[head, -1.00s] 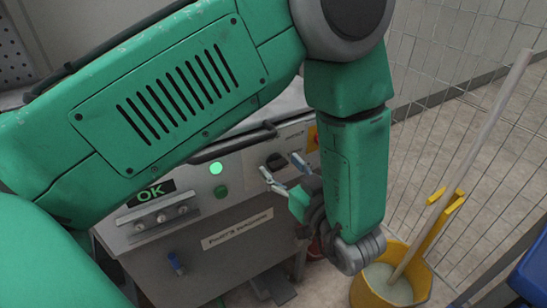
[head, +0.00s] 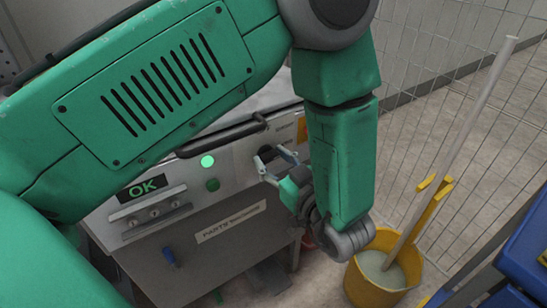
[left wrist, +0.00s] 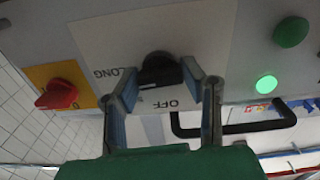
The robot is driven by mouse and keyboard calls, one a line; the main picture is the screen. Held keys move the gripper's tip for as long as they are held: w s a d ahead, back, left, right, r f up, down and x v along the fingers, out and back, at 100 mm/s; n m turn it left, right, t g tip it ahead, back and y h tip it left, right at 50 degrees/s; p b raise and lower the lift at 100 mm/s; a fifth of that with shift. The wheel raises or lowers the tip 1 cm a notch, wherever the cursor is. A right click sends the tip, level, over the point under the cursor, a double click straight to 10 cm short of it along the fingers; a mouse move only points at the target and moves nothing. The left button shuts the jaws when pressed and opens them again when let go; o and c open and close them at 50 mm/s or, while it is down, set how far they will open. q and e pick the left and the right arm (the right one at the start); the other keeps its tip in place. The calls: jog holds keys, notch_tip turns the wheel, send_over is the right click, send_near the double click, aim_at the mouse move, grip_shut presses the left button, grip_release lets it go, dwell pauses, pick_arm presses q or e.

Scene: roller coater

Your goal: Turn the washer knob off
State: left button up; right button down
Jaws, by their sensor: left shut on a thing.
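The washer knob (left wrist: 160,72) is black and sits on a pale label plate between the words LONG and OFF, which appear upside down in the left wrist view. In the head view the knob (head: 266,153) is partly hidden by my fingers. My left gripper (head: 276,165) is at the knob. Its two fingers (left wrist: 161,80) are shut on the knob, one on each side. The knob's exact pointing direction is hard to tell. My right gripper is not in view.
A red knob (left wrist: 57,95) on a yellow plate is beside the label. A green button (left wrist: 291,32), a lit green lamp (left wrist: 266,85) and a black handle (left wrist: 235,127) are on the other side. A yellow bucket (head: 372,291) with a mop stands right of my arm, near a wire fence.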

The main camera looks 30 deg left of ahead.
pick_arm(q)
jog(key=n+p, duration=0.1)
jog(key=n, duration=0.3)
jog(key=shift+w+r, duration=0.1)
jog(key=n+p, duration=0.1)
jog(key=n, duration=0.3)
jog(key=shift+a+n, duration=0.1)
jog(key=shift+n, duration=0.3)
jog(key=n, duration=0.4)
jog(key=shift+p, duration=0.3)
jog(key=shift+n, duration=2.1)
jog(key=o, duration=1.1)
jog(key=shift+o, duration=0.2)
jog(key=shift+w+a+f, duration=0.1)
jog(key=shift+a+f, duration=0.05)
jog(key=shift+f, duration=0.05)
